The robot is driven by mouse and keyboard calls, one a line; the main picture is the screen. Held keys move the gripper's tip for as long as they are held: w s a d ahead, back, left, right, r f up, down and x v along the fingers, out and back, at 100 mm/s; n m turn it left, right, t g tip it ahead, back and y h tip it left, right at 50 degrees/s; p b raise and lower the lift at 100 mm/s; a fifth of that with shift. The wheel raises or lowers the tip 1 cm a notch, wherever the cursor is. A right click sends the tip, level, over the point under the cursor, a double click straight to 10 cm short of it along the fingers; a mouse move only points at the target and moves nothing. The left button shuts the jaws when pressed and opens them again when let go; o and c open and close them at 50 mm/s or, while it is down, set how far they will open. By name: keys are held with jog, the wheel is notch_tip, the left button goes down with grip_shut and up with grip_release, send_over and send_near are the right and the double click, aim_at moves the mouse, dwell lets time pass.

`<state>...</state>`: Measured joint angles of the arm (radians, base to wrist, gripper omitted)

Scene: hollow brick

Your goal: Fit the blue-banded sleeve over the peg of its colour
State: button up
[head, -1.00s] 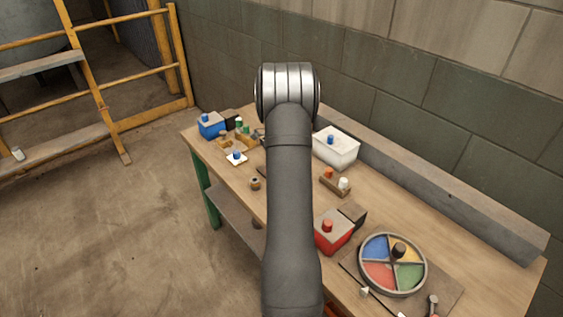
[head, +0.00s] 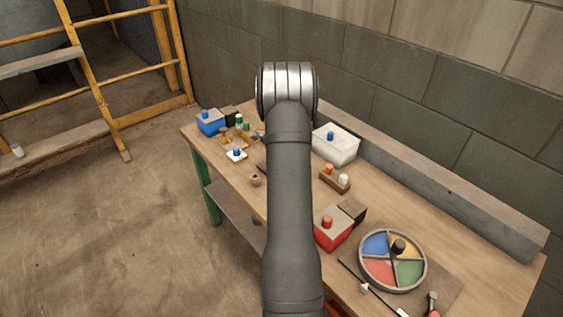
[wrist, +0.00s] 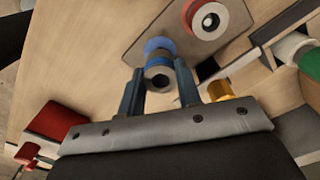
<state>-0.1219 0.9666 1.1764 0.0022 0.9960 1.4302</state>
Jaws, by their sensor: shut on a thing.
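In the wrist view my gripper (wrist: 159,69) is shut on the blue-banded sleeve (wrist: 158,62), a short hollow grey cylinder with a dark hole and a blue band. Another blue round part (wrist: 157,45) shows just beyond it, over a tan-grey plate (wrist: 140,25). I cannot tell whether the sleeve is around that part or only in line with it. In the head view my gripper and the sleeve are hidden behind my arm. Small blue tops show on a blue box (head: 211,127), a white box (head: 345,149) and a white plate (head: 241,158); I cannot tell which is the matching peg.
A red-and-white ring (wrist: 207,19) sits close beyond the sleeve, and a yellow piece (wrist: 221,91) lies beside the right finger. The head view shows a red box (head: 331,235), a coloured round tray (head: 421,267) and a long grey beam (head: 450,195) along the wall.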

jog(key=shift+f, duration=1.15)
dwell(0.4)
jog(key=o, duration=1.1)
notch_tip(320, 180, up, 17)
jog(key=shift+r, duration=0.2)
notch_tip(320, 180, down, 18)
jog(key=shift+r, duration=0.25)
jog(key=shift+r, duration=0.1)
dwell(0.3)
